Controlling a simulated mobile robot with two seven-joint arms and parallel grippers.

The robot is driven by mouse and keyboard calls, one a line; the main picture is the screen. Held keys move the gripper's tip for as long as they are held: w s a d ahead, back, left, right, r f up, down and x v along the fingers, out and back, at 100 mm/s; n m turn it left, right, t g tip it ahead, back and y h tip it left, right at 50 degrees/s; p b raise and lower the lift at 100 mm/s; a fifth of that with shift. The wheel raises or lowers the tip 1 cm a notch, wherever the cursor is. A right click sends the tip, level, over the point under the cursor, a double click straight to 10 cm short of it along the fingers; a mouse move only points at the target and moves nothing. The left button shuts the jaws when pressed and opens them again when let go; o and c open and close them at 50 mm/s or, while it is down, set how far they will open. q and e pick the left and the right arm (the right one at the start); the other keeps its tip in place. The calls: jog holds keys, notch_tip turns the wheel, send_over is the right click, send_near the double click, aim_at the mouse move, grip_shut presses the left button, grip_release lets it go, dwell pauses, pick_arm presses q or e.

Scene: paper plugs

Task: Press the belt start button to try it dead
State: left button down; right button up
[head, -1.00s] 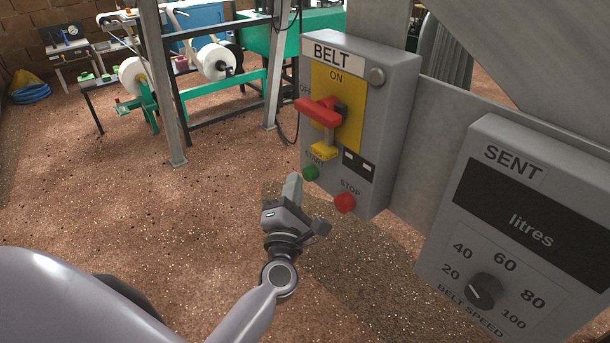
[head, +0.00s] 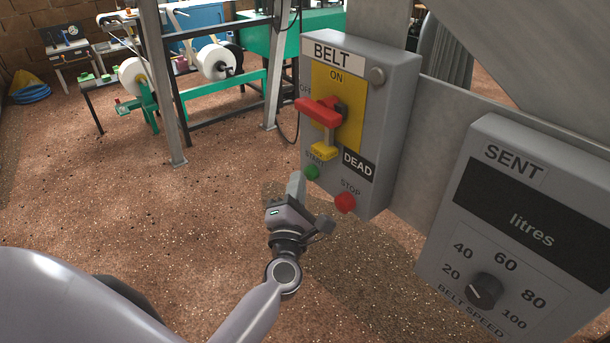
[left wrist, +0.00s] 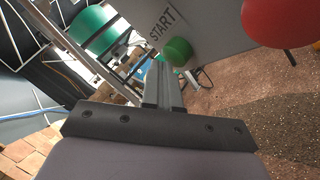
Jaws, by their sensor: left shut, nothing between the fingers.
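The grey BELT box (head: 385,110) has a green START button (head: 311,172) low on its left and a red STOP button (head: 345,203) to the right. A red handle (head: 318,112) sits across the yellow plate, with a yellow piece (head: 325,152) below it. A small dark window (head: 358,164) reads DEAD. My left gripper (head: 296,185) is shut and empty, its tips just below and left of the green button. In the left wrist view the green button (left wrist: 178,51) is just beyond the fingertips (left wrist: 163,65); whether they touch is unclear. My right gripper is out of view.
A grey SENT panel (head: 500,150) with a litres display and a BELT SPEED knob (head: 485,290) stands at the right. Machine frames with white rolls (head: 215,60) stand behind.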

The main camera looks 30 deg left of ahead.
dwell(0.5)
pick_arm(q)
jog(key=shift+s+a, duration=0.3)
jog(key=shift+s, duration=0.45)
jog(key=s, duration=0.1)
jog(key=s+a, duration=0.1)
jog(key=s, duration=0.1)
jog(key=s+a+p, duration=0.1)
jog(key=shift+s, duration=0.35)
dwell(0.6)
